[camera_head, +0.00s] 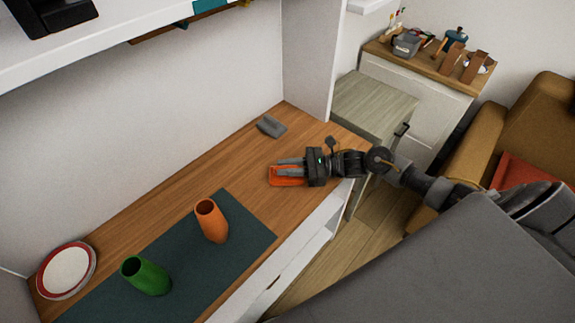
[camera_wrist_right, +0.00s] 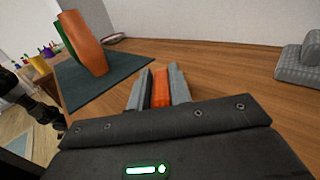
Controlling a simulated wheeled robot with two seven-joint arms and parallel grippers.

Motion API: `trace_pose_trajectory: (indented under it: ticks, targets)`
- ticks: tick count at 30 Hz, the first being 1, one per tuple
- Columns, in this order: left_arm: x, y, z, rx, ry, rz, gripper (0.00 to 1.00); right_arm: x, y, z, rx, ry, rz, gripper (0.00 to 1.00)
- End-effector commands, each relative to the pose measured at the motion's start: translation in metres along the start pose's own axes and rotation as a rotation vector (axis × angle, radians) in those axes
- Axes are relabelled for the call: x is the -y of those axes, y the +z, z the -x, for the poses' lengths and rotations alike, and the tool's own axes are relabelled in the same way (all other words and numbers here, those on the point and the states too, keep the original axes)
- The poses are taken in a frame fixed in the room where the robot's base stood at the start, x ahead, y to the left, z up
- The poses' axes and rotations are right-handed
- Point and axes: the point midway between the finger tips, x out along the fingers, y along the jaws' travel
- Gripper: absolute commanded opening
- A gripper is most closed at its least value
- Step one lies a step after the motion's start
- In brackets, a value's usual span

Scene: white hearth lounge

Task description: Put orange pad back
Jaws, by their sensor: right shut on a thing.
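The orange pad (camera_head: 287,181) is a flat orange piece at the right part of the wooden counter. My right gripper (camera_head: 282,168) is shut on it, with the fingers pointing left over the counter. In the right wrist view the pad (camera_wrist_right: 161,90) shows as an orange strip between the two grey fingers (camera_wrist_right: 158,92). The gripper body hides part of the pad. I cannot tell whether the pad touches the counter.
A dark mat (camera_head: 238,218) carries an orange vase (camera_head: 211,222) and a green vase (camera_head: 146,277). A red-rimmed plate (camera_head: 67,270) is at far left. A grey block (camera_head: 271,127) lies near the wall. Bare wood (camera_head: 180,195) lies between mat and wall.

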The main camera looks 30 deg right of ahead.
Motion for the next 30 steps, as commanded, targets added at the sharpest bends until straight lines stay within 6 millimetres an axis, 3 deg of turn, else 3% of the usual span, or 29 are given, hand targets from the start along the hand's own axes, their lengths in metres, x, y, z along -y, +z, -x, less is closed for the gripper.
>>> trace_pose_trajectory:
  ticks: [7,8,12,24,30]
  targets:
    - [0.000,0.001,-0.006,0.000,0.000,0.000,0.36,0.000,-0.004,0.000,0.000,0.000,0.000,0.01]
    - [0.000,0.001,-0.005,0.000,0.000,0.000,0.36,0.000,-0.003,0.000,0.000,-0.001,0.000,0.22]
    - [0.000,0.001,-0.004,0.000,0.000,0.001,0.36,0.000,-0.002,0.000,0.000,-0.001,0.000,0.41]
    - [0.000,0.000,0.001,0.001,0.000,0.000,0.36,0.000,0.002,0.002,-0.001,-0.001,0.000,0.41]
    - [-0.001,0.003,-0.017,0.002,0.000,0.000,0.36,0.000,-0.005,0.040,-0.005,-0.001,0.000,0.41]
